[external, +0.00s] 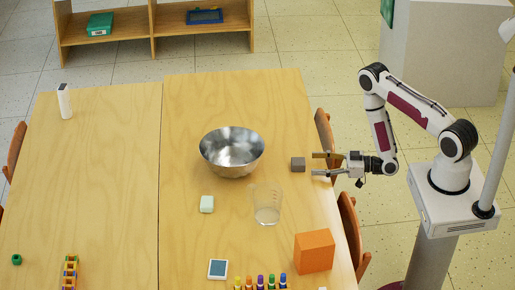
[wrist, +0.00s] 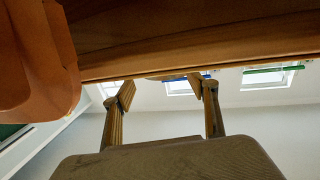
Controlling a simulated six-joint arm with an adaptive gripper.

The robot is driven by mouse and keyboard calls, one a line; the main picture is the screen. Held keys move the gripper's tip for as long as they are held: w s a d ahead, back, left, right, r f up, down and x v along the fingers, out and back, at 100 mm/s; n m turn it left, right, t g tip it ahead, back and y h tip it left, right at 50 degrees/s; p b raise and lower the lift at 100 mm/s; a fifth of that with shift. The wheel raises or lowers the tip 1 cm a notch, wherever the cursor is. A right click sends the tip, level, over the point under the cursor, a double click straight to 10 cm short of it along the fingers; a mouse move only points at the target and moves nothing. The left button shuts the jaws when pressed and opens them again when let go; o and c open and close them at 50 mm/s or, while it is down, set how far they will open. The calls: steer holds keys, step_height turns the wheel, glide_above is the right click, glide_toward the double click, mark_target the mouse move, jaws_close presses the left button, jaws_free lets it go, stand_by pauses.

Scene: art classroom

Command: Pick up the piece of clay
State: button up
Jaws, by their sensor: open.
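A small grey-brown block (external: 298,164), which looks like the piece of clay, sits on the wooden table near its right edge, just right of the metal bowl. My gripper (external: 318,164) is open and empty, held level from the right, its fingertips just short of the block. The block lies roughly in line with the gap between the fingers. The wrist view shows the two open fingers (wrist: 168,90) with the wooden table edge (wrist: 200,55) across the top. I cannot make out the block clearly there.
Wooden chairs (external: 325,133) line the right edge. The table's left half is mostly clear.

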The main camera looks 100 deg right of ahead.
mark_target(299, 161)
steer(key=shift+s+f, duration=0.2)
steer(key=shift+w, duration=0.1)
steer(key=shift+x, duration=1.25)
steer(key=shift+w, duration=0.1)
steer(key=shift+r+x, duration=0.2)
steer(key=shift+x, duration=1.05)
steer(key=shift+r+x, duration=0.2)
steer(key=shift+x, duration=1.05)
steer(key=shift+d, duration=0.1)
steer(key=c, duration=1.4)
